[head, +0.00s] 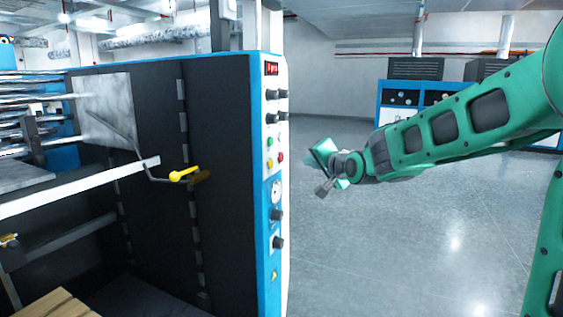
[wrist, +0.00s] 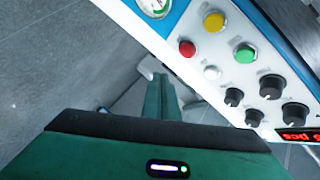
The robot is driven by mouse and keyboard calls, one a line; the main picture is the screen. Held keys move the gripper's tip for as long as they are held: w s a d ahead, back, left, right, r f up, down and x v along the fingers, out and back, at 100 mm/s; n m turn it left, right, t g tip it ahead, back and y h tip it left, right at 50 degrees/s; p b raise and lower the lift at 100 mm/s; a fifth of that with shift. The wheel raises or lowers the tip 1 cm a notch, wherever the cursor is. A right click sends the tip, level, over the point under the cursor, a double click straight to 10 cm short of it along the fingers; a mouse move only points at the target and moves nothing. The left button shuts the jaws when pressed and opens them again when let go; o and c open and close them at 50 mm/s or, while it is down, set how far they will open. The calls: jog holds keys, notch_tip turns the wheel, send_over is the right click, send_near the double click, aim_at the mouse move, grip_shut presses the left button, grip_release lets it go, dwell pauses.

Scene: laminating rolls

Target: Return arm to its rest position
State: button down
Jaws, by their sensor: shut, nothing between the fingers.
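My green arm (head: 450,125) reaches in from the right in the head view. My gripper (head: 323,172) is at its end, in the air just right of the machine's control panel (head: 272,180). It holds nothing, and a gap shows between it and the panel. In the wrist view my gripper (wrist: 160,97) shows its green fingers close together and empty. The panel's buttons, such as the red button (wrist: 187,48) and the green button (wrist: 245,54), lie to the upper right there, tilted.
The laminating machine (head: 155,150) fills the left, with a yellow-handled lever (head: 184,174) and rollers. Blue and white cabinets (head: 430,97) stand at the back right. The grey floor (head: 350,250) between is open. A wooden pallet (head: 52,304) is at lower left.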

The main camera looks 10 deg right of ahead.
dwell(0.3)
jog(key=s+d+f+n+g+h, duration=0.15)
jog(key=s+d+f+g, duration=0.25)
jog(key=s+d+f, duration=0.4)
jog(key=s+d+f+g+h, duration=0.2)
jog(key=s+d+f+g, duration=0.15)
jog(key=s+d, duration=0.5)
jog(key=s+f+g, duration=0.2)
jog(key=s, duration=0.8)
jog(key=s+f+n+g, duration=0.1)
jog(key=s+f+g, duration=0.2)
jog(key=s, duration=0.8)
jog(key=s+f+g+y, duration=0.1)
jog(key=s+f+g, duration=0.2)
jog(key=s, duration=0.7)
jog(key=shift+s+f+n, duration=0.2)
jog(key=shift+f+n, duration=0.05)
jog(key=shift+n, duration=0.1)
